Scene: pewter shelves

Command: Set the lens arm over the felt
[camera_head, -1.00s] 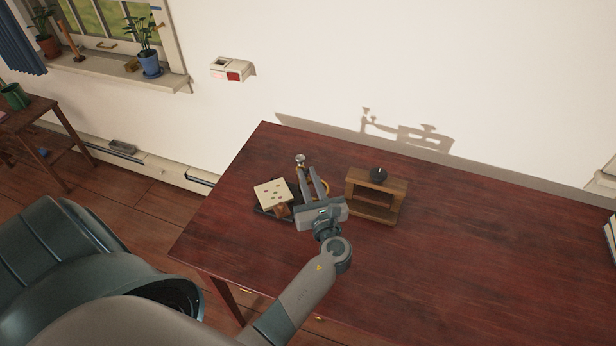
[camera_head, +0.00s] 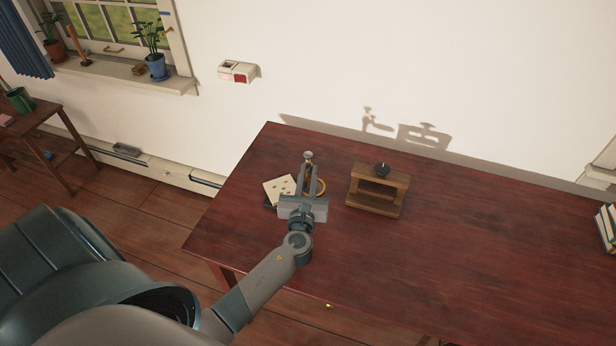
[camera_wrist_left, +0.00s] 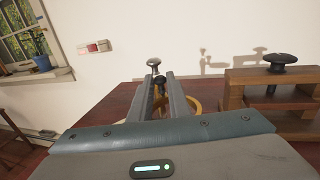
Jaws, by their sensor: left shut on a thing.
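My left gripper (camera_head: 309,184) reaches over the table and is shut on a dark knob (camera_wrist_left: 160,81) of the lens arm, seen between the fingertips in the left wrist view. The lens arm's brass ring (camera_head: 320,187) shows just right of the fingers, and also in the left wrist view (camera_wrist_left: 197,105). A metal post top (camera_head: 308,155) stands just beyond the fingertips. The pale felt (camera_head: 277,188) with several dark spots lies left of the gripper on a dark base, partly hidden by my gripper. I cannot tell whether the ring overlaps the felt. My right gripper is not in view.
A wooden frame stand (camera_head: 377,191) with a black knob on top stands close to the right of the gripper. The red-brown table (camera_head: 450,250) is clear to the right and front. Books (camera_head: 606,228) stand at the far right edge. The wall is behind.

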